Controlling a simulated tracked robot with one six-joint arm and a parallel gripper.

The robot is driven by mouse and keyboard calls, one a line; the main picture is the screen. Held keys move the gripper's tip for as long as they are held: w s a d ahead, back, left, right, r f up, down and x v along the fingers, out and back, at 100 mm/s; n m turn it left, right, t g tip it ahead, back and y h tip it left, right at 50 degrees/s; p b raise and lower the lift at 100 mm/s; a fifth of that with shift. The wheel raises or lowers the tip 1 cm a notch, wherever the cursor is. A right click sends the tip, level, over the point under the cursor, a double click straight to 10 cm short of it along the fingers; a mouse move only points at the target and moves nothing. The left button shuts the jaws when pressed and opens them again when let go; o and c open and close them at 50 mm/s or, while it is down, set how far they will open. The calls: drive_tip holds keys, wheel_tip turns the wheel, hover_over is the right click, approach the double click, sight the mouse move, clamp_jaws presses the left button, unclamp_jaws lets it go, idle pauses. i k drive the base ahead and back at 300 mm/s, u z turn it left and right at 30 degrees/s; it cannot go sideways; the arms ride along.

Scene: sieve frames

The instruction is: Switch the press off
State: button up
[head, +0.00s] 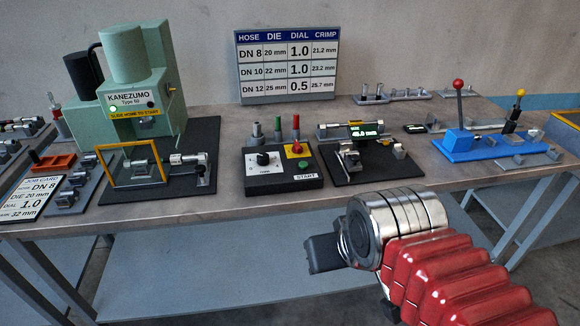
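The press (126,80) is a pale green machine marked KANEZUMO Type 60, at the left of the bench. A small light (113,108) on its front glows greenish white. A control box (283,184) stands right of it, with a black dial knob (263,159), a red button on a yellow plate (296,148) and a green button (304,166) by a START label. My gripper (322,253), dark, is in front of the bench, below and right of the box, pointing left and touching nothing I can see. Its fingers are too small and dark to read.
A yellow-framed guard (132,166) stands before the press. A gauge fixture with a lit display (361,130) is right of the box. A blue lever base (490,146) with red and yellow knobs is farther right. A chart (287,64) stands behind. Bare bench shows around the box.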

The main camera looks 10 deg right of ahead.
sight(297, 150)
drive_tip(key=u, duration=0.05)
drive_tip(key=i, duration=1)
drive_tip(key=z, duration=0.05)
